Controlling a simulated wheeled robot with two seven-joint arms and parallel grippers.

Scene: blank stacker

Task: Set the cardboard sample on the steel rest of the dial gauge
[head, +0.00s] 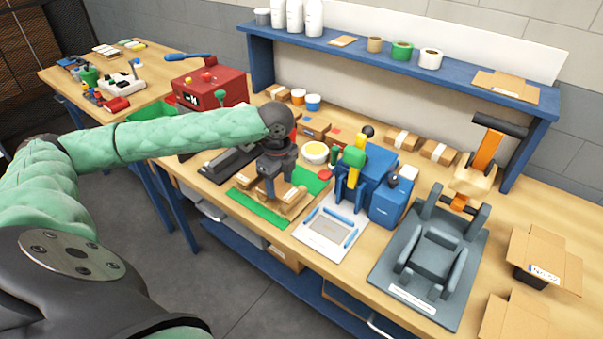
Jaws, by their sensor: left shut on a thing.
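My left gripper (270,198) points down over the green mat (245,208) on the bench, in the middle of the head view. It is shut among several tan cardboard pieces (292,198) on the mat. Its fingers and wrist hide most of what they grip, which looks like a cardboard piece; I cannot tell whether it is lifted. I cannot pick out the dial gauge or its steel rest for certain. A white round item with a yellow face (316,152) stands just behind the mat. My right gripper is out of view.
Right of the mat are a pale plate with blue rails (328,230), a blue machine with a yellow and green lever (372,175) and a large grey press (435,255). A red box (208,92) stands at the left. Open cartons (545,262) lie at the far right.

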